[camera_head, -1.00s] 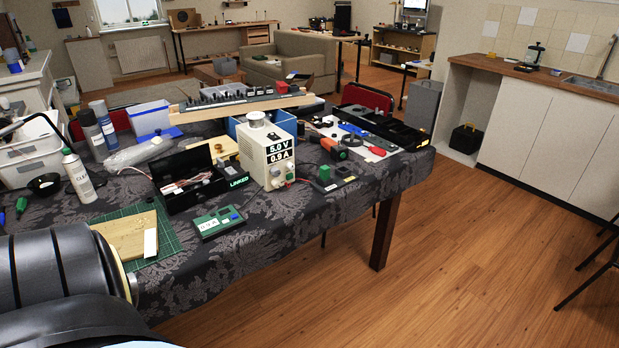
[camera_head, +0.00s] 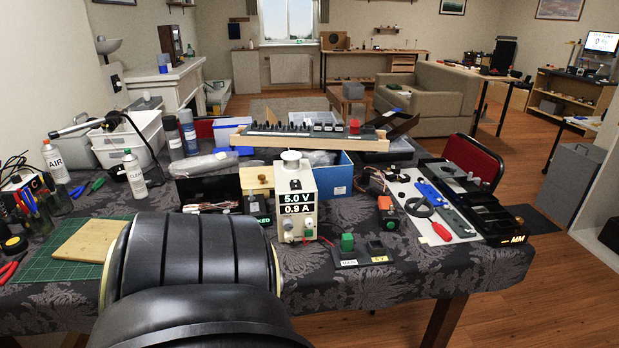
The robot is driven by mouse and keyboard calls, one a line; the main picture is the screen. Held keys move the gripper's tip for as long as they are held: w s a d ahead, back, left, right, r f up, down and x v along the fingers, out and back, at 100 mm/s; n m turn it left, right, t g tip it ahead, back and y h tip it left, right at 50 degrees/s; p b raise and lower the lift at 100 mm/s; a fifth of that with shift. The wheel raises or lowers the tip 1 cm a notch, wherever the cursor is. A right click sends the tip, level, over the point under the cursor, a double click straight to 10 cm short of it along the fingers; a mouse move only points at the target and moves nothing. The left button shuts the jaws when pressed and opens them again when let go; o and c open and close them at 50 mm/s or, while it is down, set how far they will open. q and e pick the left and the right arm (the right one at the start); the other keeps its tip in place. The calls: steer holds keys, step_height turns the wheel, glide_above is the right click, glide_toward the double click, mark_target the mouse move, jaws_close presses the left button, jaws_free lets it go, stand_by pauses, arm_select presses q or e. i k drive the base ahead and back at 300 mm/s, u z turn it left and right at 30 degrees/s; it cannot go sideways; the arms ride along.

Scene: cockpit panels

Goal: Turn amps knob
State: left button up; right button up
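A cream power supply box (camera_head: 296,205) stands on the cloth-covered table, right of centre. Its display reads 5.0 V and 0.9 A. Small knobs or terminals (camera_head: 289,236) show low on its front face, too small to tell which is the amps knob. A white round part sits on its top. A large black arm link of mine (camera_head: 190,265) fills the lower left middle and hides part of the table left of the supply. Neither gripper is in view.
A black open box (camera_head: 203,192) stands left of the supply and a blue box (camera_head: 335,178) behind it. A small panel with a green block (camera_head: 347,243) lies at front right. A tool tray (camera_head: 485,215) is further right. A green cutting mat (camera_head: 35,268) lies at left.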

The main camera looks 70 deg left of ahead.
mark_target(288, 235)
steer(key=u, duration=1)
steer(key=i, duration=1.05)
steer(key=u, duration=1.2)
